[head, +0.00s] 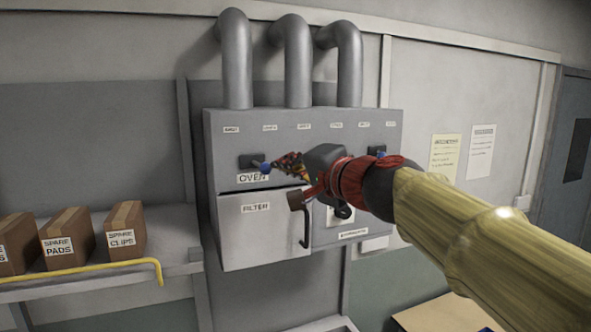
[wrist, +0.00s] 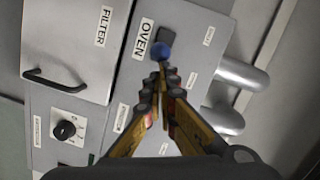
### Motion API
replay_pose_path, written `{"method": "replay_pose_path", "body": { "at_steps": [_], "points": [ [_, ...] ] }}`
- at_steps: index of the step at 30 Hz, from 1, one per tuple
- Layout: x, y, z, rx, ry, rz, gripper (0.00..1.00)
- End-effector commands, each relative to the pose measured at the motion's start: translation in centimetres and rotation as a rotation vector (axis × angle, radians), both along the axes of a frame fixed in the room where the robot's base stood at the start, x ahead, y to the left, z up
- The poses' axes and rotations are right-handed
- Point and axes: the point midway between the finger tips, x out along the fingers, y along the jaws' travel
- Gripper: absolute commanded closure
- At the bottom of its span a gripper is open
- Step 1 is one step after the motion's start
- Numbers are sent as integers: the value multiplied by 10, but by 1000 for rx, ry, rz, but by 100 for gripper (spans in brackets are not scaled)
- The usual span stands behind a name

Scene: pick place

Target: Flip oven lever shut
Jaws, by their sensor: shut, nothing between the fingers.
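The oven lever (head: 265,168) has a blue ball tip and a dark base, just above the OVEN label (head: 252,178) on a grey wall cabinet (head: 225,135). In the wrist view its blue ball (wrist: 161,51) shows just beyond my fingertips, beside the OVEN label (wrist: 145,39). My gripper (head: 279,166) is shut and empty, its fingertips close to the ball on its right side in the head view. In the wrist view my gripper (wrist: 161,78) has its fingers together. I cannot tell whether they touch the ball.
A second blue-tipped lever (head: 381,153) is partly hidden behind my arm. The FILTER door (head: 255,235) with a dark handle (head: 306,235) is below the oven lever. A dial (wrist: 65,130) shows in the wrist view. A shelf (head: 170,235) with boxes and a yellow rail is at left.

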Motion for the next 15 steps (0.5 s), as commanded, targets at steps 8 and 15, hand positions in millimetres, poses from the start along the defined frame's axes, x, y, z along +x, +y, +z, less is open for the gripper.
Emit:
{"method": "replay_pose_path", "body": {
  "at_steps": [8,15],
  "points": [
    [-17,18,0,-1,-1,2,100],
    [-28,37,0,0,1,3,100]
  ]
}}
